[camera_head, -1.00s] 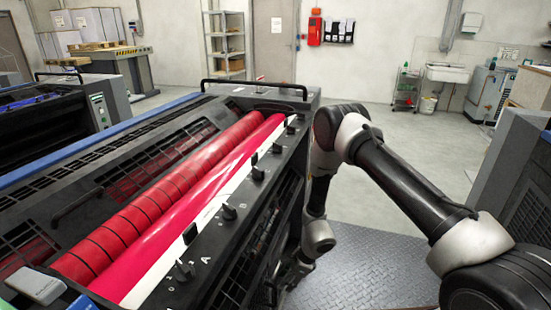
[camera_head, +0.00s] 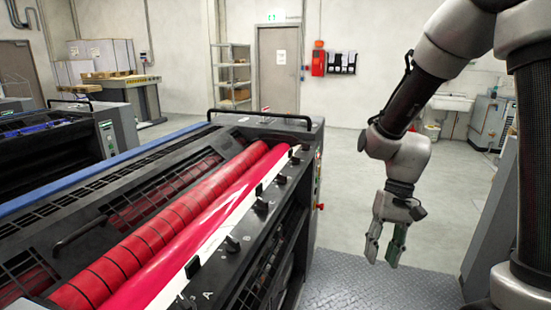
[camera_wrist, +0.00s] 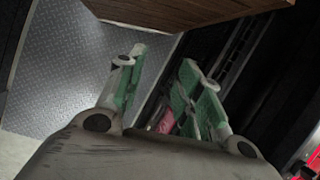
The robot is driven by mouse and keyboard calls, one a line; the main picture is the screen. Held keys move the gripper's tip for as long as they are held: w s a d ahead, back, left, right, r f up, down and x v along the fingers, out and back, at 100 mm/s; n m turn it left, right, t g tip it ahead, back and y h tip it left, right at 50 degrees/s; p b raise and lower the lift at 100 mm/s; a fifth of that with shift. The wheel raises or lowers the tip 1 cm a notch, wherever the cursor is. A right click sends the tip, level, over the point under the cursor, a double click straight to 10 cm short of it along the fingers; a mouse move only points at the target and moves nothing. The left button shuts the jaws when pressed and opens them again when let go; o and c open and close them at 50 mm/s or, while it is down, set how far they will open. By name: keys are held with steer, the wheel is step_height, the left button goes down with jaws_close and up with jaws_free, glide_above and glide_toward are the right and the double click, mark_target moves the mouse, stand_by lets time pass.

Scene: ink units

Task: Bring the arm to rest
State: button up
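My gripper (camera_head: 381,252) hangs at the right in the head view, pointing down over the patterned metal floor plate (camera_head: 375,288). It is to the right of the ink unit and apart from it. Its two green-padded fingers are spread with a gap between them, and it holds nothing that I can see. In the wrist view, my gripper (camera_wrist: 163,62) also shows open, with the floor plate behind one finger and dark machine parts behind the other. My arm comes down from the upper right of the head view.
The ink unit with red rollers (camera_head: 135,252) and a row of black knobs fills the left. A grey cabinet (camera_head: 490,235) stands at the right, partly behind my arm. A brown wooden surface (camera_wrist: 185,10) crosses the top of the wrist view. The floor behind my gripper is clear.

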steer(key=s+d+r+t+h, duration=0.1)
steer(key=s+d+r+t, duration=0.3)
steer(key=r, duration=0.5)
steer(key=s+d+r+n+t+h, duration=0.1)
steer(key=s+d+r+t, duration=0.2)
steer(key=s+d+r, duration=0.2)
step_height(320, 180, up, 4)
steer(key=d, duration=0.2)
steer(key=shift+s+d+r+t, duration=0.25)
steer(key=shift+d+t, duration=0.1)
steer(key=shift+t, duration=0.05)
stand_by(0.9)
